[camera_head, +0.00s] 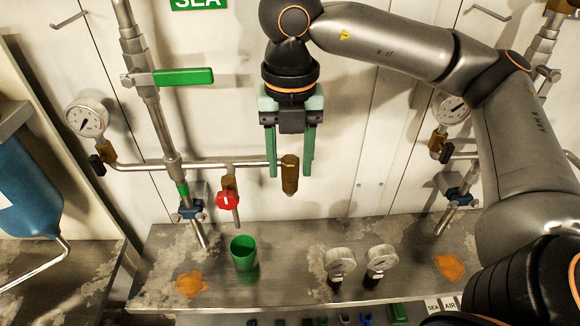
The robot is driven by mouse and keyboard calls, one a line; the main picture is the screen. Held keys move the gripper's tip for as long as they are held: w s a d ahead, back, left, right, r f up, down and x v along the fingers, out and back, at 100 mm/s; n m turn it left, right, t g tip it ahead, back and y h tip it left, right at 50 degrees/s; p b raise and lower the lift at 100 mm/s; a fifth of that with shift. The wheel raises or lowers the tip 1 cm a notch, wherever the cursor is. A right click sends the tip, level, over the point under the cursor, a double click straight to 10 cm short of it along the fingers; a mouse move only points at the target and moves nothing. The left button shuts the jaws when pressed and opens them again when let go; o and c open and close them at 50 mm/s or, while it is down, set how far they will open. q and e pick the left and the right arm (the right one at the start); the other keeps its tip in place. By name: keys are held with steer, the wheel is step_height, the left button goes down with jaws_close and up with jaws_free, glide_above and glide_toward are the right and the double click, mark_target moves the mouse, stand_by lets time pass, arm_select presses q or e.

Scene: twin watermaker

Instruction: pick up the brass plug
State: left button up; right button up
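The brass plug (289,176) hangs upright at the right end of a horizontal pipe, above the metal bench. My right gripper (290,174) reaches down from the top with its two green fingers apart. In the head view the plug's upper part shows between the fingertips, with a gap on each side. Its lower end shows below them. I cannot tell whether the plug is truly between the fingers or behind them. My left gripper is not in view.
A red-handled valve (227,200) hangs left of the plug. A green cup (244,252) and two loose gauges (339,262) stand on the bench (300,234). A green lever (183,77) and a wall gauge (88,116) are at left. Orange patches mark the bench.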

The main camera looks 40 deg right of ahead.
mark_target(289, 160)
jaws_close()
stand_by(0.7)
steer(key=shift+w+r, duration=0.1)
steer(key=shift+r, duration=0.45)
step_height(289, 160, up, 2)
steer(key=shift+r, duration=0.25)
steer(key=s+a+r+b, duration=0.1)
steer(key=s+a+r, duration=0.5)
steer(key=s+r, duration=0.3)
steer(key=s, duration=0.3)
steer(key=shift+s+a+r, duration=0.15)
steer(key=shift+s+r, duration=0.1)
steer(key=shift+s, duration=0.1)
